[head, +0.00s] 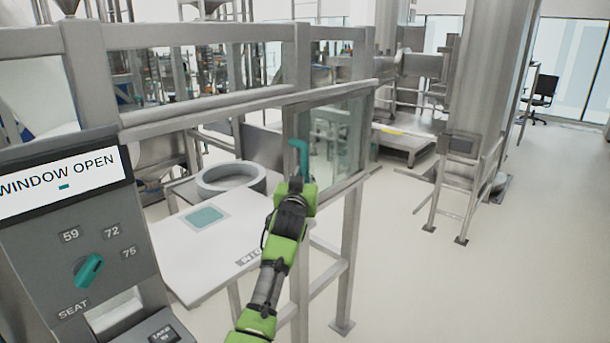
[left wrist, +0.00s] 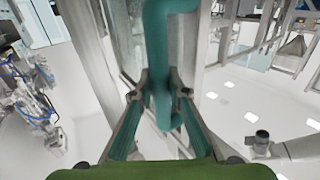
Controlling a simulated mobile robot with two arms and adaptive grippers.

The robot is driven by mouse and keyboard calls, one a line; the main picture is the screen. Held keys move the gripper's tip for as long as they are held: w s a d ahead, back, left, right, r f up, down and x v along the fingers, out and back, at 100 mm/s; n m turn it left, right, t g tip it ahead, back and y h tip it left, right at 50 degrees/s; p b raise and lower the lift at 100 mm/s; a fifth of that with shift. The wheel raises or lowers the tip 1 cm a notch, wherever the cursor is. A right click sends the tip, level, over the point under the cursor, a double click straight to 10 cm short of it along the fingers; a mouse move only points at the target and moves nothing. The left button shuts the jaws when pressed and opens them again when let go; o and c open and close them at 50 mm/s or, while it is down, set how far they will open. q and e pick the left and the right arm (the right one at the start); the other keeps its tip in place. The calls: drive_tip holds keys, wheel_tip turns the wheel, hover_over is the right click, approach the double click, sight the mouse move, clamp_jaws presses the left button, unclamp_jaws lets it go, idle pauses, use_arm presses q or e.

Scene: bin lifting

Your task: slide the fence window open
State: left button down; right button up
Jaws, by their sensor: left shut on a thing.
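The fence window (head: 346,132) is a clear pane in a grey frame, at the right end of its rail in the head view. The fence opening to the left of the pane is clear. A teal handle (head: 302,152) stands on the pane's left edge. My left gripper (head: 296,184) is at this handle, its fingers mostly hidden behind the wrist. In the left wrist view, the teal handle (left wrist: 158,50) runs between the two fingertips, which are shut on it. My right gripper is in neither view.
A control panel (head: 75,230) at the left reads "WINDOW OPEN" and has a teal knob (head: 88,270). A fence post (head: 350,240) stands right of my arm. Floor at right is free.

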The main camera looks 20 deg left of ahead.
use_arm(q)
drive_tip(key=c, duration=2.1)
unclamp_jaws()
drive_tip(key=shift+a+f, duration=0.1)
drive_tip(key=shift+f, duration=0.2)
drive_tip(key=shift+c, duration=0.2)
drive_tip(key=shift+o, duration=0.9)
drive_tip(key=shift+w+a, duration=0.1)
drive_tip(key=v, duration=1.2)
drive_tip(key=shift+f, duration=0.1)
